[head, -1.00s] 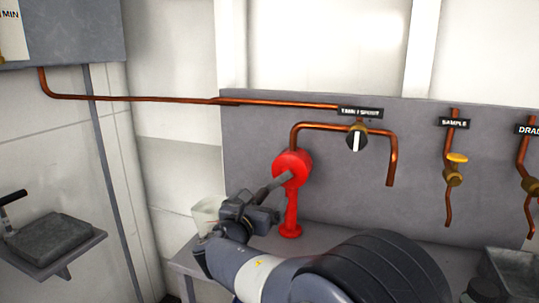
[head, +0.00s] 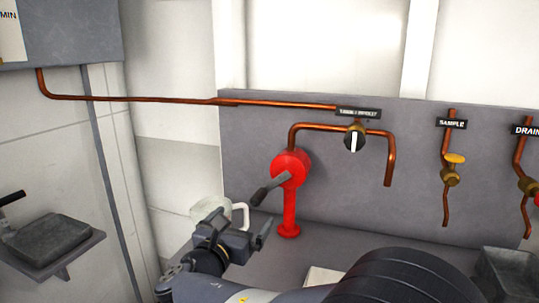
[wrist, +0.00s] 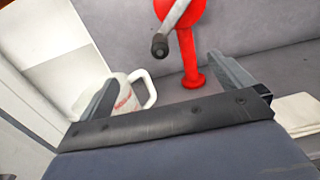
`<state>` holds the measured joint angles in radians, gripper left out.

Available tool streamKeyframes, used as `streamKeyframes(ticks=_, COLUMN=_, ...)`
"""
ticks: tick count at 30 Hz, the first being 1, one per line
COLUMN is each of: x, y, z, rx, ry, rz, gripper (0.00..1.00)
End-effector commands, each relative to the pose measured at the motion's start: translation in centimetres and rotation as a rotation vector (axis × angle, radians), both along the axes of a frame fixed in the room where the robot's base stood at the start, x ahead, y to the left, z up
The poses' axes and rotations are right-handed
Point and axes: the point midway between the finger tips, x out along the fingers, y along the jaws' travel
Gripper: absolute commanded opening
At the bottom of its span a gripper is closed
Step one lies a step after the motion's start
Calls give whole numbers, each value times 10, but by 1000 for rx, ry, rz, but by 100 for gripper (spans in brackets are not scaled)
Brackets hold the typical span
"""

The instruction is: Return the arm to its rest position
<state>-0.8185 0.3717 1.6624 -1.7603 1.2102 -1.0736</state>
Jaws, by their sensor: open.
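My gripper (head: 238,230) is open and empty, low in front of the bench at the left. Its two fingers also show spread apart in the wrist view (wrist: 168,88). The red pump (head: 289,175) stands upright on the bench, beyond and to the right of my gripper. Its crank handle (head: 268,189) points down and left, clear of my fingers. In the wrist view the crank's dark grip (wrist: 160,45) hangs beyond the gap between the fingers. A white jug (wrist: 128,95) with red print stands beyond the left finger, partly hidden by it.
A copper spout pipe with a black-and-white knob (head: 354,139) is on the grey panel (head: 260,120). A sample valve (head: 451,174) and a drain valve are farther right. A dark tray (head: 508,270) stands at right. A wall shelf (head: 52,245) is at left. A pale flat item (head: 325,276) lies on the bench.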

Motion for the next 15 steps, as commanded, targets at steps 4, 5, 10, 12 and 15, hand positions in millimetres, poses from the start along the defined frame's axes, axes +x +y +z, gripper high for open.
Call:
streamKeyframes(ticks=4, x=29, y=-12, z=-1, rx=1, ry=0, rz=-6, gripper=100)
streamKeyframes(ticks=5, x=34, y=-14, z=-1, rx=1, ry=0, rz=-7, gripper=100)
streamKeyframes(ticks=10, x=65, y=-25, z=0, rx=0, ry=0, rz=-7, gripper=100)
streamKeyframes(ticks=12, x=79, y=-30, z=0, rx=1, ry=0, rz=-6, gripper=100)
streamKeyframes(ticks=15, x=85, y=-39, z=-8, rx=1, ry=0, rz=-4, gripper=100)
